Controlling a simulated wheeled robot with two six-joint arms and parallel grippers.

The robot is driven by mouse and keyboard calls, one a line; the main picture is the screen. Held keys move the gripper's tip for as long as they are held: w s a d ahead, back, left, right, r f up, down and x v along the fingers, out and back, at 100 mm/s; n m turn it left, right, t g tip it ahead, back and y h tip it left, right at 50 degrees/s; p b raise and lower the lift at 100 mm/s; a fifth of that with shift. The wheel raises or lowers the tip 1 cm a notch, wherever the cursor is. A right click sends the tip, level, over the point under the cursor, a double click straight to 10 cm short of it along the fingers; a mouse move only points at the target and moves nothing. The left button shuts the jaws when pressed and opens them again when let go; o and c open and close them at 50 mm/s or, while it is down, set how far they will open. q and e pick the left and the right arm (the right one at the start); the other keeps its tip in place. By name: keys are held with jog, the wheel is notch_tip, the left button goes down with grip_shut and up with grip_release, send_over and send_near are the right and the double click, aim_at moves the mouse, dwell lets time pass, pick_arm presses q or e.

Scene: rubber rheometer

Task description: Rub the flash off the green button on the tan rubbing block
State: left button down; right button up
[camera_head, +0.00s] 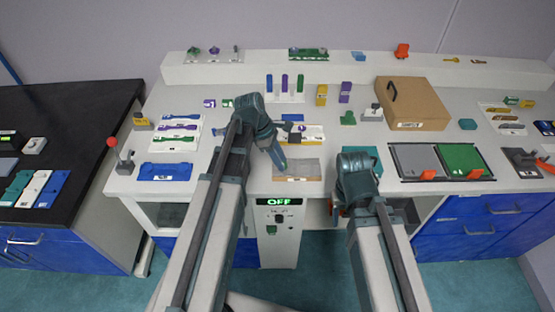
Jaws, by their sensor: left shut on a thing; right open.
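The tan rubbing block (308,170) lies flat near the front edge of the white bench, at the middle of the head view. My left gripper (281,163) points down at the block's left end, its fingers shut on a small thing. That thing is mostly hidden by the fingers and too small to make out, so I cannot confirm that it is the green button. I cannot tell whether it touches the block. My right gripper (336,210) is open and low in front of the bench edge, partly hidden by its own wrist.
A teal block (362,157) stands right of the tan block. Farther right are grey (417,159) and green (460,159) plates with orange handles. A small green piece (348,118) lies behind, near a cardboard box (412,105). A blue tray (165,171) lies left.

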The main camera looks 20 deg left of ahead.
aim_at(313, 167)
pick_arm(q)
jog(key=shift+w+d+f, duration=0.1)
jog(key=shift+w+d, duration=0.05)
jog(key=shift+d, duration=0.45)
jog(key=shift+w+d, duration=0.15)
jog(key=shift+d, duration=0.4)
jog(key=shift+w+d, duration=0.3)
jog(key=shift+d, duration=0.6)
jog(key=shift+w+d, duration=0.25)
jog(key=shift+d, duration=0.65)
jog(key=shift+w+d, duration=0.25)
jog(key=shift+d, duration=0.6)
jog(key=shift+w+d, duration=0.2)
jog(key=shift+d, duration=0.6)
jog(key=shift+a, duration=0.1)
